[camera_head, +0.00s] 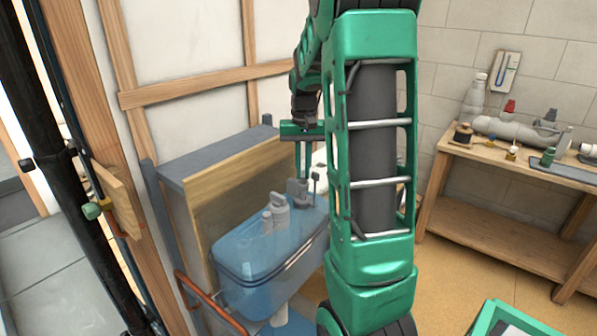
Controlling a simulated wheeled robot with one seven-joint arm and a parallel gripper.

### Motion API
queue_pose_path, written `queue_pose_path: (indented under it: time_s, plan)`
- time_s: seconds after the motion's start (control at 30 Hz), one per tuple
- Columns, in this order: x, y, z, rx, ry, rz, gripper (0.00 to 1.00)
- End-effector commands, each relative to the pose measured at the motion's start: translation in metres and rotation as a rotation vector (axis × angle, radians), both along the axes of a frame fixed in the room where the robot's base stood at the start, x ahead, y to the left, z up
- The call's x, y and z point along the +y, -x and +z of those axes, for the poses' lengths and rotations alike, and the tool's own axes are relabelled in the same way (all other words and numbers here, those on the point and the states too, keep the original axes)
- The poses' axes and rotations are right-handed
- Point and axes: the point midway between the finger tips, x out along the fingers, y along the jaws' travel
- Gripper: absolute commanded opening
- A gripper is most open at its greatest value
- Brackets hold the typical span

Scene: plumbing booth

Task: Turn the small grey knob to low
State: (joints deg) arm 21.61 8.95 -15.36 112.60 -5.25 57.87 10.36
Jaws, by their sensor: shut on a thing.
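My gripper (302,176) hangs from the green arm with its fingers pointing down, at the right end of a see-through blue tank (245,262). The fingers are shut on a small grey part (297,190) at the tank's top, which I take to be the small grey knob. The fingers hide part of it, and its setting and any marks are too small to read. A thin dark stem with a small head (315,177) stands just right of the fingers. My arm hides what lies further right.
Grey bottle-like fittings (273,215) show at the tank's middle. A wooden panel with a grey-blue top ledge (215,158) stands behind it. A copper pipe (205,300) runs at its lower left.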

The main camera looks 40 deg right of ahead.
Motion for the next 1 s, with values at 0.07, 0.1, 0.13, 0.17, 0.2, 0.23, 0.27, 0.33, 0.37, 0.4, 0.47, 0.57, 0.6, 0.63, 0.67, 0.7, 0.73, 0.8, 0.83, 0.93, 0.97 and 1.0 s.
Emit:
queue_pose_path:
  time_s: [0.07,0.1,0.13,0.17,0.2,0.23,0.27,0.33,0.37,0.4,0.47,0.57,0.6,0.63,0.67,0.7,0.73,0.8,0.83,0.93,0.97,1.0]
  plan:
    - [0.0006,0.0045,-0.0019,0.011,-0.005,-0.078,0.00]
    - [0.0009,0.0044,-0.0020,0.012,-0.006,-0.116,0.00]
    - [0.0012,0.0042,-0.0021,0.012,-0.006,-0.144,0.00]
    - [0.0014,0.0042,-0.0021,0.013,-0.005,-0.172,0.00]
    - [0.0017,0.0040,-0.0021,0.013,-0.005,-0.210,0.00]
    - [0.0018,0.0039,-0.0022,0.012,-0.005,-0.238,0.00]
    - [0.0020,0.0038,-0.0022,0.012,-0.005,-0.266,0.00]
    - [0.0023,0.0034,-0.0023,0.013,-0.005,-0.332,0.00]
    - [0.0025,0.0033,-0.0024,0.013,-0.005,-0.360,0.00]
    - [0.0027,0.0031,-0.0024,0.013,-0.005,-0.398,0.00]
    - [0.0030,0.0028,-0.0025,0.013,-0.005,-0.454,0.00]
    - [0.0036,0.0023,-0.0026,0.014,-0.005,-0.547,0.00]
    - [0.0038,0.0021,-0.0026,0.014,-0.005,-0.585,0.00]
    - [0.0039,0.0019,-0.0027,0.014,-0.005,-0.613,0.00]
    - [0.0040,0.0017,-0.0027,0.014,-0.005,-0.641,0.00]
    - [0.0042,0.0015,-0.0027,0.014,-0.005,-0.679,0.00]
    - [0.0043,0.0013,-0.0027,0.014,-0.005,-0.707,0.00]
    - [0.0047,0.0008,-0.0028,0.014,-0.004,-0.773,0.00]
    - [0.0049,0.0006,-0.0028,0.014,-0.004,-0.800,0.00]
    - [0.0055,-0.0002,-0.0029,0.014,-0.004,-0.893,0.00]
    - [0.0057,-0.0005,-0.0029,0.014,-0.004,-0.921,0.00]
    - [0.0058,-0.0007,-0.0029,0.014,-0.004,-0.959,0.00]
